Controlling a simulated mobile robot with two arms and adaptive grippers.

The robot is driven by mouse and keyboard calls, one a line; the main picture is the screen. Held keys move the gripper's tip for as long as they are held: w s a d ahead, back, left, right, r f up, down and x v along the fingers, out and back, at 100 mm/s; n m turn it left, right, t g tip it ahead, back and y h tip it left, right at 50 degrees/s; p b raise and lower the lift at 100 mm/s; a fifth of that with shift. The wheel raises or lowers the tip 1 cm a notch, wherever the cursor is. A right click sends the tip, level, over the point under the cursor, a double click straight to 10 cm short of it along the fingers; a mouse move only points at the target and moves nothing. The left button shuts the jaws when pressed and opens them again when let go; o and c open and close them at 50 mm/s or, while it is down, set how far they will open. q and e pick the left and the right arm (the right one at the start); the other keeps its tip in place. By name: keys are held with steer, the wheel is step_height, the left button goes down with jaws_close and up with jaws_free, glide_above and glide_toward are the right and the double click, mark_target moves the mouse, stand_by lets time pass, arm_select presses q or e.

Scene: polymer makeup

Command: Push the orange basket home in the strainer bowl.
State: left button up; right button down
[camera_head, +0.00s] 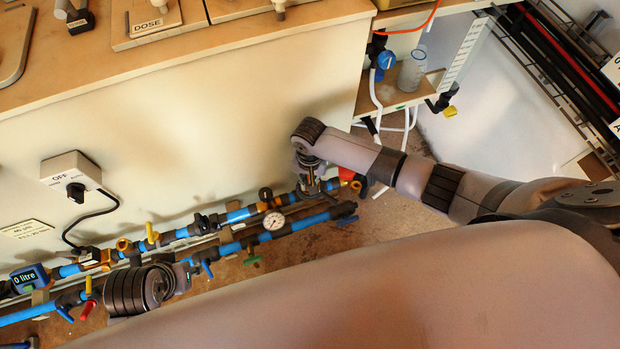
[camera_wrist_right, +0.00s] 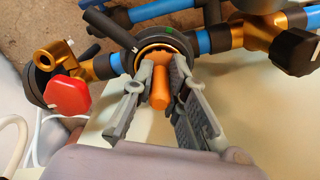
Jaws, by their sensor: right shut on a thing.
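The orange basket (camera_wrist_right: 160,94) shows in the right wrist view as an orange stem with a wider top. My right gripper (camera_wrist_right: 160,68) is shut on it, one grey finger on each side. Just beyond the fingertips is the round dark rim of the strainer bowl (camera_wrist_right: 145,48) on the blue pipe line. The basket's far end lies at this rim; how deep it sits is hidden. In the head view my right gripper (camera_head: 314,178) reaches down to the pipes, and its fingers are small there.
Blue pipes (camera_head: 235,216) with valves and a pressure gauge (camera_head: 273,220) run along the cream cabinet wall (camera_head: 225,125). In the wrist view, a red knob (camera_wrist_right: 68,96) stands left of the gripper and a black knob (camera_wrist_right: 292,50) right. A shelf with a clear beaker (camera_head: 412,70) is behind.

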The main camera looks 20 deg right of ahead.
steer(key=c, duration=1.9)
jaws_free()
steer(key=o, duration=0.4)
steer(key=shift+c, duration=0.2)
step_height(320, 180, up, 12)
steer(key=shift+f, duration=0.1)
